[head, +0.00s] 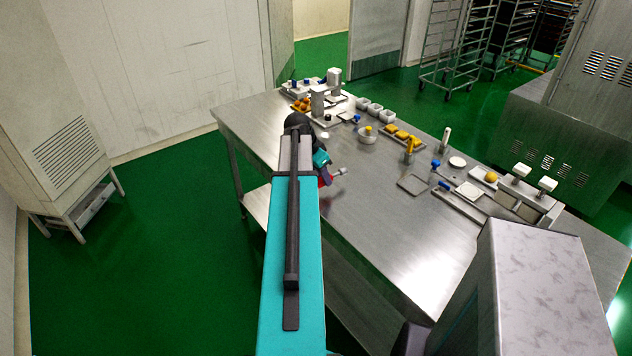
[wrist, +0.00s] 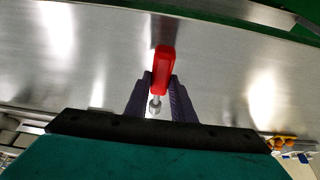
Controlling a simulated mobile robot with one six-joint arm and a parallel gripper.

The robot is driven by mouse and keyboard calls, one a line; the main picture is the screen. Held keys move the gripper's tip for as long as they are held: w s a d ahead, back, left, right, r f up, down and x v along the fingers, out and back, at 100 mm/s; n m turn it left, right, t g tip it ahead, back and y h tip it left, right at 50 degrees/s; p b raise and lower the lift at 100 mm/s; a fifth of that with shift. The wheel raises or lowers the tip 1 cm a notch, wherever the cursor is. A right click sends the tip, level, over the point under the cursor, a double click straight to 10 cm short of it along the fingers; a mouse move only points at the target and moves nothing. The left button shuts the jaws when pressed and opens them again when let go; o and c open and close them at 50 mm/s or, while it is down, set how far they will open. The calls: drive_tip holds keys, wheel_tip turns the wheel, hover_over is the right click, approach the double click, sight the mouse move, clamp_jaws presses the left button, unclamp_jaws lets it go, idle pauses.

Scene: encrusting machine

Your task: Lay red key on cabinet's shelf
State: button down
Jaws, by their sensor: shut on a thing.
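The red key (wrist: 163,65) has a red handle and a short metal shaft. In the wrist view it is between the two dark fingers of my gripper (wrist: 160,88), which is shut on it. In the head view my gripper (head: 327,178) is over the near left edge of the steel table, mostly hidden by my arm; only a bit of red shows there. A pale cabinet (head: 75,130) with a vent stands on legs at the left, and a low shelf (head: 92,206) shows between its legs.
The steel table (head: 372,230) carries trays, white cups (head: 375,110), yellow pieces and small tools along its far side. Its near side is mostly bare. It has a lower shelf (head: 258,204). Green floor (head: 170,200) is clear between table and cabinet. Wheeled racks (head: 455,50) stand behind.

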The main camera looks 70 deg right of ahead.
drive_tip(key=shift+w+a, duration=0.25)
drive_tip(key=shift+w, duration=0.85)
drive_tip(key=shift+f, duration=0.2)
drive_tip(key=shift+f+p, duration=0.9)
drive_tip(key=shift+f, duration=0.75)
drive_tip(key=shift+f, duration=0.15)
drive_tip(key=c, duration=1.5)
unclamp_jaws()
drive_tip(key=shift+r, duration=0.2)
drive_tip(key=shift+b+v, duration=1.3)
drive_tip(key=shift+v, duration=4.7)
